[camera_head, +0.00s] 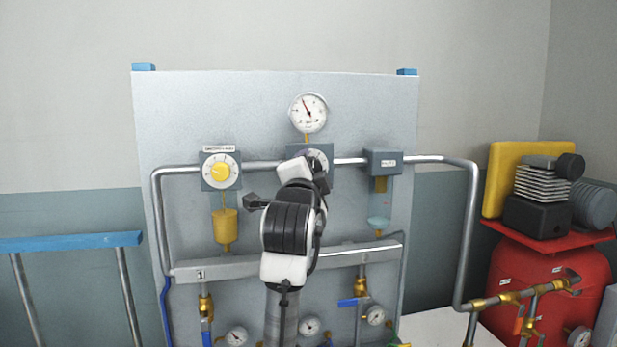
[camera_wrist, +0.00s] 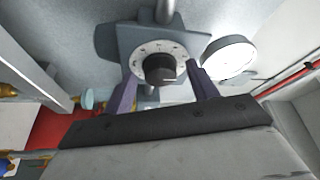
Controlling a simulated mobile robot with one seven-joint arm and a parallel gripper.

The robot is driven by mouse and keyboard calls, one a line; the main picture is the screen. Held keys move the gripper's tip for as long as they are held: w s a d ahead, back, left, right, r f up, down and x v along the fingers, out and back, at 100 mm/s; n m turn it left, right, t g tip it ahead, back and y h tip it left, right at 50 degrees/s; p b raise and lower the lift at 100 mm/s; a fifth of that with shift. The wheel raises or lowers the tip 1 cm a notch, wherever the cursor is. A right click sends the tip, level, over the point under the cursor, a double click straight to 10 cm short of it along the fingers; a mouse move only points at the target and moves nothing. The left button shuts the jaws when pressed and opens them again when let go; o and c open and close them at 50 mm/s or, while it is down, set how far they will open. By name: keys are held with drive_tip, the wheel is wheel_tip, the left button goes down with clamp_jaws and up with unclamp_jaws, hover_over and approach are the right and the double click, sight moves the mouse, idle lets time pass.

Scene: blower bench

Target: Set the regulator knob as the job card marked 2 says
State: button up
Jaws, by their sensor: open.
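A black round knob (camera_wrist: 160,68) sits on a white marked dial (camera_wrist: 139,57) on a grey block in the wrist view. A light pointer line shows on the knob's lower right. My gripper (camera_wrist: 163,76) is open, with one finger on each side of the knob; whether either touches it I cannot tell. In the head view the middle unit's dial (camera_head: 319,153) is partly hidden behind my arm. A yellow knob (camera_head: 220,172) on a second white dial is at the left of the panel. No job card marked 2 can be made out.
A round pressure gauge (camera_head: 309,113) stands above the middle unit, close beside my right finger in the wrist view (camera_wrist: 228,60). A pipe (camera_head: 470,220) frames the panel. A grey rail (camera_head: 240,266) bears a 1 label. A red tank (camera_head: 550,275) stands at right.

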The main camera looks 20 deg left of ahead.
drive_tip(key=b+v, duration=0.4)
drive_tip(key=v, duration=1)
drive_tip(key=shift+b, duration=0.4)
drive_tip(key=shift+a+f, duration=0.1)
